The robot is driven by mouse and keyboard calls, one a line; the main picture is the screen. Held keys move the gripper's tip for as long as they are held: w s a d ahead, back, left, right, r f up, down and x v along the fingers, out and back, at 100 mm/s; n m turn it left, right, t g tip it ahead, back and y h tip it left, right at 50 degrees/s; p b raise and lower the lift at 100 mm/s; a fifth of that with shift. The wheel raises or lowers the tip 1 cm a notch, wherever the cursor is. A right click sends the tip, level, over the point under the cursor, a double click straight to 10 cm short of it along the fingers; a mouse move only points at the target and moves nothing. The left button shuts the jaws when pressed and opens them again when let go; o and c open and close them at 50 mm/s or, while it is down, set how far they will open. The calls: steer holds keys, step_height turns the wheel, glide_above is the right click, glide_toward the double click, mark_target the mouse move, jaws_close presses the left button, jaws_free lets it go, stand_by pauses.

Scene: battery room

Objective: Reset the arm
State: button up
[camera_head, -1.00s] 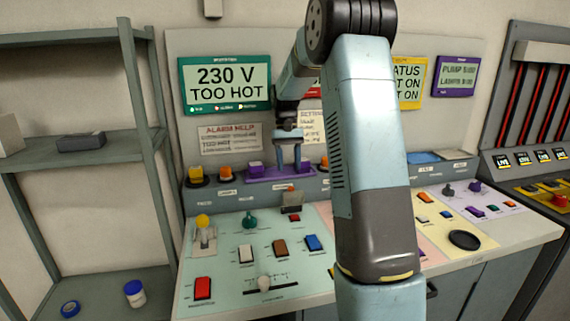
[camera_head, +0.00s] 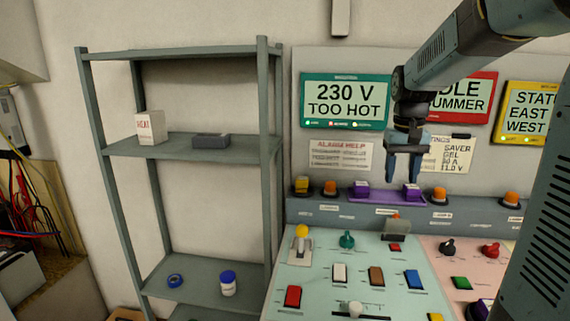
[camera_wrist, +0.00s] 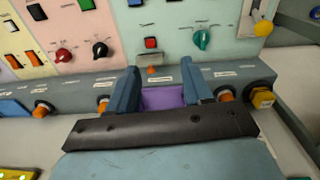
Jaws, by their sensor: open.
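My gripper (camera_head: 404,165) is open and empty in the head view. It hangs with its fingers pointing down, in front of the wall panel and above the purple tray (camera_head: 385,197) on the console ledge. In the wrist view my gripper's fingers (camera_wrist: 170,85) are spread apart, with the purple tray (camera_wrist: 165,99) showing between and beyond them. My arm comes in from the upper right and covers part of the console and signs.
The console (camera_head: 335,258) holds several switches and knobs. Orange and yellow buttons (camera_head: 302,186) line the ledge. A grey shelf (camera_head: 188,262) stands left, with a white box (camera_head: 150,128), a dark block (camera_head: 211,141), a blue tape roll (camera_head: 175,280) and a blue-lidded jar (camera_head: 228,283).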

steer(key=s+a+t, duration=0.2)
steer(key=s, duration=0.8)
steer(key=s+a+n+t, duration=0.1)
steer(key=s+a+t, duration=0.1)
steer(key=s, duration=0.9)
steer(key=shift+s+a+t, duration=0.25)
steer(key=shift+a+t, duration=0.15)
steer(key=shift+t, duration=0.3)
steer(key=shift+c, duration=0.5)
stand_by(0.6)
